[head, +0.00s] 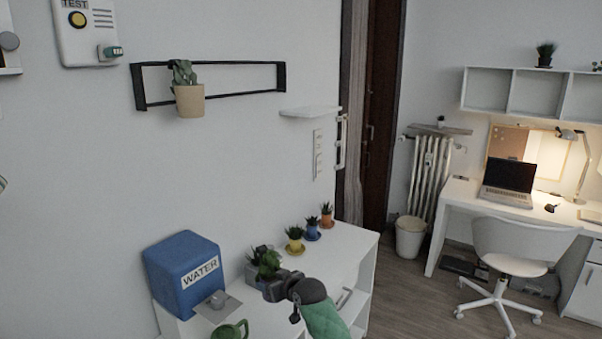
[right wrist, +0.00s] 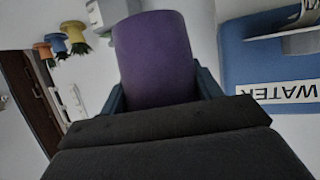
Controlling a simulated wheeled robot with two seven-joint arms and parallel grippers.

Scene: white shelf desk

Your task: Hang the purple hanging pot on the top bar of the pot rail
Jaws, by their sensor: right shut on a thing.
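The pot rail (head: 240,65) is a black rectangular frame on the wall, with a top bar and a bottom bar. A beige pot (head: 190,99) with a green plant hangs near its left end. My right gripper (head: 272,287) is low over the white shelf desk, right of the blue water box. In the right wrist view, the purple hanging pot (right wrist: 155,58) sits between the two fingers, which are shut on it. In the head view I cannot make out its purple body behind the gripper and the plants. My left gripper is not in view.
The blue water box (head: 184,270) stands on the white desk (head: 345,252), with a green mug (head: 231,330) in front. Several small potted plants line the back, including a yellow pot (head: 295,245). A small white wall shelf (head: 311,112) juts out right of the rail.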

